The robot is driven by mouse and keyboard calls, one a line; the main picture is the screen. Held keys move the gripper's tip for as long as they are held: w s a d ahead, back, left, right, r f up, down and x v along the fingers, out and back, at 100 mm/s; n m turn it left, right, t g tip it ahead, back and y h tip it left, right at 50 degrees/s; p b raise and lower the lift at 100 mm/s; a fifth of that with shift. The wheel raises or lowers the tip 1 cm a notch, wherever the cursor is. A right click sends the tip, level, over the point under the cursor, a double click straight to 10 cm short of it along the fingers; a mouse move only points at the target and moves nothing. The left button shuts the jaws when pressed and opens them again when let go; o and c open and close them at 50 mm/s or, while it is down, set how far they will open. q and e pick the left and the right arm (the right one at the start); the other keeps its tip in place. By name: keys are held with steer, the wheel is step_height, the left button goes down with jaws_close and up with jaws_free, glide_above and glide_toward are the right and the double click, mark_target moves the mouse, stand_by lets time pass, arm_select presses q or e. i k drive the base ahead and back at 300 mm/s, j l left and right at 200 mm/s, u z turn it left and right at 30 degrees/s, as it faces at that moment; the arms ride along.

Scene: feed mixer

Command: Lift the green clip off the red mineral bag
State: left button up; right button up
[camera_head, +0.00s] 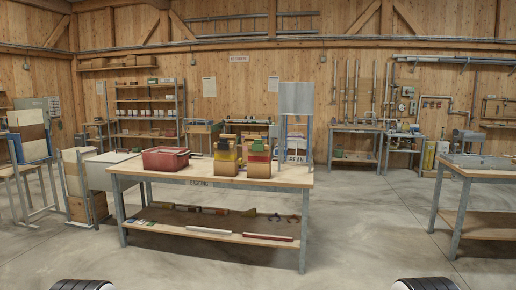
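The right stack has a red band, which looks like the red mineral bag (259,157), above a brown lower part. A small green patch (257,147) at its top may be the green clip; it is too small to be sure. Only two rounded white and black parts of mine show at the bottom edge, left and right. Neither gripper can be made out.
A red bin (165,160) sits on the bench's left part. The bench's lower shelf (180,223) holds several small items and long bars. Another bench (490,175) stands at the right. The concrete floor in front is clear.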

mark_target(258, 146)
steer(key=i+z, duration=0.1)
steer(key=i, duration=1.85)
